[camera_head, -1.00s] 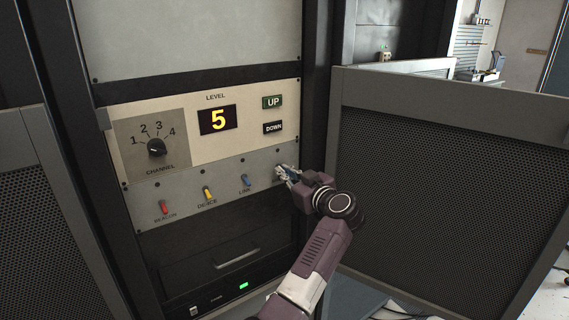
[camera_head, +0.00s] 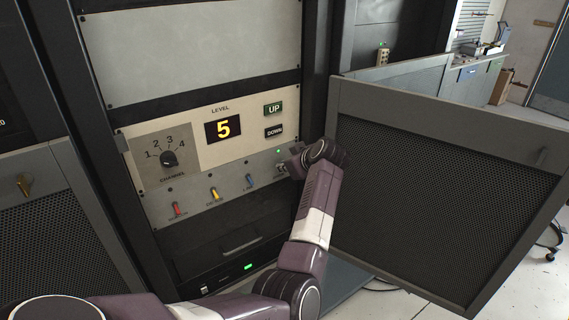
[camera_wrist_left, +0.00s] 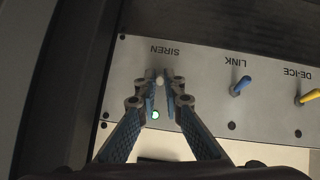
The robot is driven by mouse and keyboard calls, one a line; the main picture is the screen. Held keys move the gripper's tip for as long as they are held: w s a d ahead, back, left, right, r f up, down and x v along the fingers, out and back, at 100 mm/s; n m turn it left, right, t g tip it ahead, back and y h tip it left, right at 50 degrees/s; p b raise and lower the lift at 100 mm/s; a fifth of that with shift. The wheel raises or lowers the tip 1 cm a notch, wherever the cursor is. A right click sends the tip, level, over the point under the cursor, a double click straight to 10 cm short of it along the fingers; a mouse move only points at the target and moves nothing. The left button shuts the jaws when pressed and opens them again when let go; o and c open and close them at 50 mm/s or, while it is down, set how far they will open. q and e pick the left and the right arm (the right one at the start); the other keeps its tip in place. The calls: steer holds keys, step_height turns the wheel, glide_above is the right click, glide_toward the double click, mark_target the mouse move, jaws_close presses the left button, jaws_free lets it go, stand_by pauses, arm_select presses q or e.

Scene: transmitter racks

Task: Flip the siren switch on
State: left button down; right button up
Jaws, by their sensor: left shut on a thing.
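The siren switch (camera_wrist_left: 159,82) shows as a small pale tip beside the SIREN label in the left wrist view, where the panel appears upside down. My left gripper (camera_wrist_left: 160,76) is shut around it, with a fingertip on each side. The fingers hide most of the lever, so I cannot tell its tilt. A lamp (camera_wrist_left: 155,115) by this switch glows green; the lamp also shows green in the head view (camera_head: 278,151). In the head view my left gripper (camera_head: 287,166) is at the right end of the grey switch strip. My right gripper is not in view.
Left of the siren switch in the head view are the blue link switch (camera_head: 250,181), yellow de-ice switch (camera_head: 214,194) and red beacon switch (camera_head: 177,209). Above are a channel knob (camera_head: 168,159) and a display (camera_head: 224,129) reading 5. An open mesh door (camera_head: 440,190) stands close on the right.

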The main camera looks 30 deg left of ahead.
arm_select(q)
steer(key=shift+w+a+r+g+h, duration=0.1)
steer(key=shift+r+g+h, duration=0.2)
steer(key=shift+h, duration=0.5)
steer(key=c, duration=2)
jaws_free()
steer(key=shift+c, duration=0.2)
steer(key=v, duration=0.7)
steer(key=shift+r, duration=0.15)
